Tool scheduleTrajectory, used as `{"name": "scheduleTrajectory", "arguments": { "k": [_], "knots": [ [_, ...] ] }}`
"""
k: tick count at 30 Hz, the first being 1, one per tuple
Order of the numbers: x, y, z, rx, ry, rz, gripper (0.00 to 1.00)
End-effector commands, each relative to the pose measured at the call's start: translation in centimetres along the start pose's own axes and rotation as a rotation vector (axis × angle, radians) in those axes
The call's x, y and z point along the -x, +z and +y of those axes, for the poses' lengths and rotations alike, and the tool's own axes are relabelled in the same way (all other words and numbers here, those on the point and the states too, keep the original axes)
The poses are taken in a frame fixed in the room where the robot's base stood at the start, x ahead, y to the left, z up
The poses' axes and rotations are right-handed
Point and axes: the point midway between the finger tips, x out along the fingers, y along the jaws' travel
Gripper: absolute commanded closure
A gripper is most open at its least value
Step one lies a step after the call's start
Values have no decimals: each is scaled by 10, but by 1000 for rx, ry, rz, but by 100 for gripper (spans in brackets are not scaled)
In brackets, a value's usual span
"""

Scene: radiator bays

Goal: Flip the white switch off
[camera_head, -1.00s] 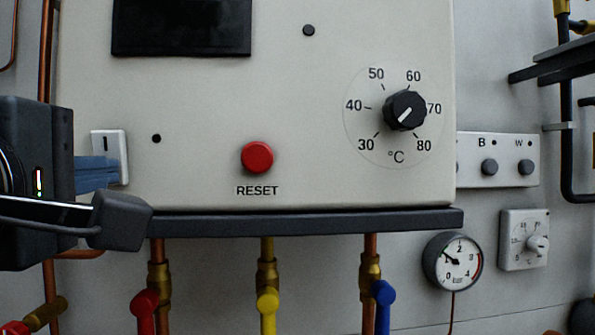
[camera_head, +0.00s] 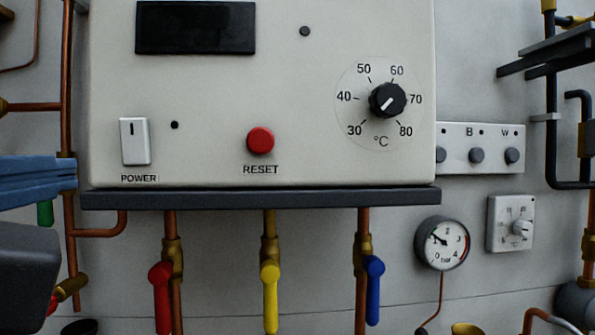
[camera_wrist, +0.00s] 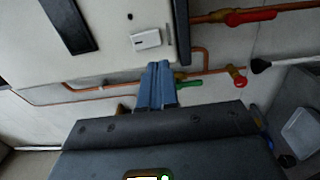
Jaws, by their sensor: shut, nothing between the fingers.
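The white switch (camera_head: 135,141) is a rocker with a dark line mark near its top, labelled POWER, at the lower left of the boiler's pale front panel. It also shows in the wrist view (camera_wrist: 146,40), just beyond the fingertips. My gripper (camera_head: 74,174) is at the left edge of the head view, left of the switch and a little lower. Its blue fingers are shut together and empty, apart from the switch. They also show in the wrist view (camera_wrist: 158,66), pointing towards the panel's edge. Nothing hides the switch in the head view.
A red RESET button (camera_head: 260,141) and a temperature dial (camera_head: 387,100) sit right of the switch. A dark ledge (camera_head: 260,198) runs under the panel. Red (camera_head: 161,295), yellow (camera_head: 270,295) and blue (camera_head: 374,290) valve handles hang below. A copper pipe (camera_head: 66,110) stands left of the panel.

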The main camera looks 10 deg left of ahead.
Motion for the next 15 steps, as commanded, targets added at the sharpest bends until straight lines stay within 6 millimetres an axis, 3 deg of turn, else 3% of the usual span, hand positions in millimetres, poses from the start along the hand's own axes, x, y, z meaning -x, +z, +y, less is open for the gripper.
{"name": "scheduleTrajectory", "arguments": {
  "k": [6, 15],
  "knots": [
    [22, 0, -3, 0, 0, 1, 100],
    [25, 0, -3, 0, -1, 0, 100]
  ]
}}
